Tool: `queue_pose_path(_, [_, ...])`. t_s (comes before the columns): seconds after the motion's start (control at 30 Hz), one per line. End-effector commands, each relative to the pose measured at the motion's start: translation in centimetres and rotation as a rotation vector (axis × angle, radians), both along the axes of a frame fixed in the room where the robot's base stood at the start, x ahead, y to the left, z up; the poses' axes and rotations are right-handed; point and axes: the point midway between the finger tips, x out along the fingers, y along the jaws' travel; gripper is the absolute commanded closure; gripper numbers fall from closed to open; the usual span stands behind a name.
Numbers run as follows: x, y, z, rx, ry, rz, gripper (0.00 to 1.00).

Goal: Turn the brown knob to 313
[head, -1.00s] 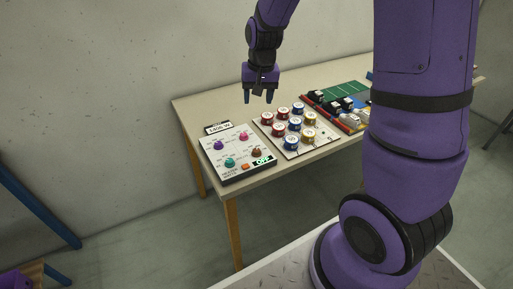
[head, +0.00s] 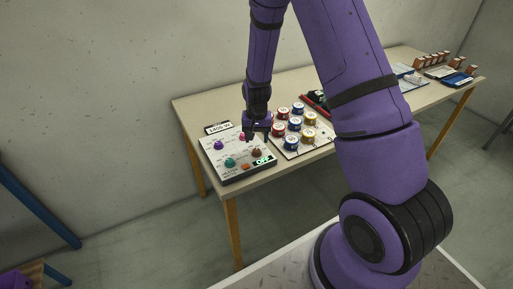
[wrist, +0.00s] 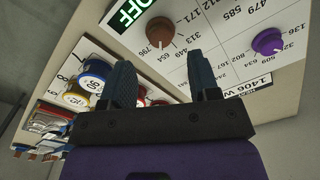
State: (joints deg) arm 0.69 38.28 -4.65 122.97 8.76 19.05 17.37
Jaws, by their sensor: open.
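The brown knob (head: 257,153) sits on the front right part of a white control panel (head: 213,158). In the wrist view the brown knob (wrist: 160,31) has numbers around it, among them 171, 313, 449, 654 and 796. My gripper (head: 256,138) is open and empty above the panel, just behind the brown knob in the head view. In the wrist view its two fingers (wrist: 166,80) stand apart, with the knob beyond their tips and not between them.
A board of round coloured pieces (head: 292,153) stands close on the right.

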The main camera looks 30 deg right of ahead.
Motion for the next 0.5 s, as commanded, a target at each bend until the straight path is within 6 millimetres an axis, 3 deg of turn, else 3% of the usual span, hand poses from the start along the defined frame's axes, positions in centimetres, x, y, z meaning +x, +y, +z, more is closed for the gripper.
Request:
queue_pose_path(0.2, [0.0, 0.0, -3.3, 0.001, 0.002, 0.000, 0.44])
queue_pose_path(0.5, [0.0, 0.0, -5.2, 0.000, 0.000, 0.000, 0.44])
